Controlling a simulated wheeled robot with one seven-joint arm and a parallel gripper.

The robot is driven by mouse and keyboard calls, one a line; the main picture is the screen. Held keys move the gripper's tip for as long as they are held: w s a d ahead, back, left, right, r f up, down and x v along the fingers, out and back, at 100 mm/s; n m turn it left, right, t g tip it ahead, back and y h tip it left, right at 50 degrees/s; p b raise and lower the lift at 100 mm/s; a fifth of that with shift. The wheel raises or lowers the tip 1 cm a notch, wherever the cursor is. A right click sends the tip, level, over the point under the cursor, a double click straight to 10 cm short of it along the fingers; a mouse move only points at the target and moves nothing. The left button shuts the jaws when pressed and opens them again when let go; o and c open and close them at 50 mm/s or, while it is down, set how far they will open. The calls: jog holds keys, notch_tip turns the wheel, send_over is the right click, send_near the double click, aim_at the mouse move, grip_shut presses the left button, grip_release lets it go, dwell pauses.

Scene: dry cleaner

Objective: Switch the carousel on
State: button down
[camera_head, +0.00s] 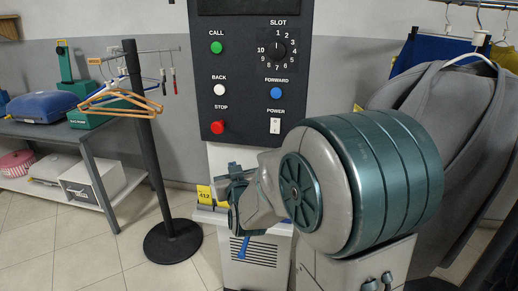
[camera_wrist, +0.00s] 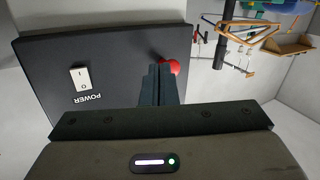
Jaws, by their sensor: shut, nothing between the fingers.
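The dark carousel control panel (camera_head: 255,80) stands upright in the middle of the head view. Its white POWER rocker switch (camera_head: 275,126) is at the lower right of the panel. It shows at the left in the wrist view (camera_wrist: 80,78), with I and O marks; I cannot tell which side is pressed. The red STOP button (camera_head: 218,127) is at the panel's lower left. My gripper (camera_head: 230,180) is below the panel in the head view. In the wrist view its fingers (camera_wrist: 160,85) are shut and empty, partly covering the STOP button, apart from the switch.
The green CALL (camera_head: 216,47), white BACK (camera_head: 219,90) and blue FORWARD (camera_head: 276,93) buttons and the SLOT dial (camera_head: 278,50) share the panel. A yellow 413 tag (camera_head: 204,195) is below it. A black stand with hangers (camera_head: 120,103) is left; grey garments (camera_head: 440,95) hang right.

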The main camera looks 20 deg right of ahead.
aim_at(275, 128)
jog(key=s+d+f+m+t+h+b, duration=0.2)
jog(key=d+m+h+b, duration=0.4)
jog(key=h, duration=0.6)
jog(key=shift+s+d+f+t, duration=0.4)
jog(key=shift+s+d+t, duration=0.25)
jog(key=shift+d+t, duration=0.4)
jog(key=x, duration=0.4)
jog(key=f+p+x, duration=0.1)
jog(key=x, duration=0.3)
jog(key=w+p+x, duration=0.1)
jog(key=x, duration=0.3)
jog(key=shift+w+d+f, duration=0.1)
jog(key=shift+d+f, duration=0.2)
jog(key=shift+w+d, duration=0.25)
jog(key=shift+w, duration=0.2)
jog(key=shift+f, duration=0.1)
